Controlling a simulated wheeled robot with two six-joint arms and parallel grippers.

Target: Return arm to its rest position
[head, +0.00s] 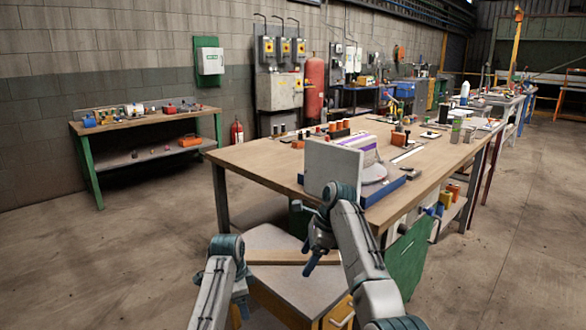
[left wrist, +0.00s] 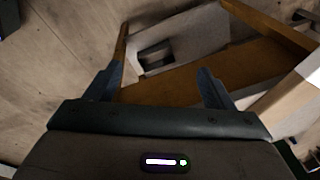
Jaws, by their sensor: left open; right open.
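My left arm comes in at the bottom left of the head view, with its gripper (head: 240,292) low beside a small cart. In the left wrist view the two dark fingers of the left gripper (left wrist: 157,74) are apart, with nothing held between them. Beyond them lies a grey surface with a dark rectangular recess (left wrist: 155,57), bordered by wooden strips. My right gripper (head: 313,258) is open and empty, pointing down in front of the workbench, above the cart. A pale grey upright slab (head: 333,167) stands at the near edge of the workbench, just behind the right arm.
The wooden workbench (head: 262,157) carries many tools and parts. The low cart (head: 275,238) with a grey top stands in front of it, under my arms. A smaller bench (head: 150,122) stands by the left wall. The floor at left (head: 110,250) is clear.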

